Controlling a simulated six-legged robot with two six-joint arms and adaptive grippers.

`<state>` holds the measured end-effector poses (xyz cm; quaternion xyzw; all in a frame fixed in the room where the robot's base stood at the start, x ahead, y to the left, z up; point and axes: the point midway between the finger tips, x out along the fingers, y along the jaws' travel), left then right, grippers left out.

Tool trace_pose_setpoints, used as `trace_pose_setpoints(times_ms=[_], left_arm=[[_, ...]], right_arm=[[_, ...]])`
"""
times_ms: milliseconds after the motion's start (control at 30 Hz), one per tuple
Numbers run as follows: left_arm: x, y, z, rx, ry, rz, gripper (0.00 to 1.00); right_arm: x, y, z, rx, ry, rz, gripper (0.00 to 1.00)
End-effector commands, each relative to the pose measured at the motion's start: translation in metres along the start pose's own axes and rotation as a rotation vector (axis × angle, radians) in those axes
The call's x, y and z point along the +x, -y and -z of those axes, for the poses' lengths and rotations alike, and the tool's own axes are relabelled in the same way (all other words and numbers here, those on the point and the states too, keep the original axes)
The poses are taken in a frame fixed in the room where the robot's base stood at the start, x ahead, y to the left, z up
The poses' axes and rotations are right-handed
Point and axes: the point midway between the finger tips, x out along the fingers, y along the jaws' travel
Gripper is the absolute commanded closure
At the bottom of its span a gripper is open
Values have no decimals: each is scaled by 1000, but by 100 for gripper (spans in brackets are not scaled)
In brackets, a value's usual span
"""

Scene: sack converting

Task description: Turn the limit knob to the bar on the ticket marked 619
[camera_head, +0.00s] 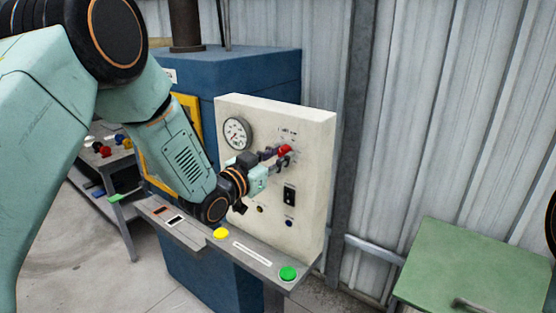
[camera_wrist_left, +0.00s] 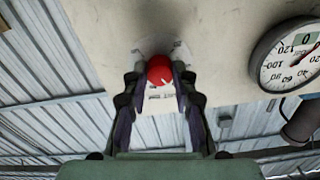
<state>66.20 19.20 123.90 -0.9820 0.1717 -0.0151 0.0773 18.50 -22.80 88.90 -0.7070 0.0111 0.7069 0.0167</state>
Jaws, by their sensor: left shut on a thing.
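The red limit knob (camera_head: 285,149) is on the upper right of the pale control panel (camera_head: 315,190), under a small printed label. My left gripper (camera_head: 278,158) reaches it from the left and is shut on it. In the left wrist view the red knob (camera_wrist_left: 160,70) sits between both fingertips (camera_wrist_left: 160,85), with a white mark on its face. Dial print around the knob is mostly hidden by the fingers. No ticket marked 619 can be read in either view. My right gripper is not in view.
A round gauge (camera_head: 237,134) is left of the knob, also seen in the left wrist view (camera_wrist_left: 290,58). Below are a black switch (camera_head: 290,195) and a grey ledge with yellow (camera_head: 221,233) and green (camera_head: 288,273) buttons. A green table (camera_head: 470,265) stands right.

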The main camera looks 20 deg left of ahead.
Motion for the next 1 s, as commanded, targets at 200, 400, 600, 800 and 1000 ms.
trace_pose_setpoints(times_ms=[200,400,600,800,1000], left_arm=[[-1,-1,-2,-2,7,-3,72],[-1,-1,-1,-2,5,-3,55],[0,-1,0,-2,4,-3,50],[-3,0,0,-2,4,-1,50],[-29,0,0,-7,5,-1,50]], right_arm=[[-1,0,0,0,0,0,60],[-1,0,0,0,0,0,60],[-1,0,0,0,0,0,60],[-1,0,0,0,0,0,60],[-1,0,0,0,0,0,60]])
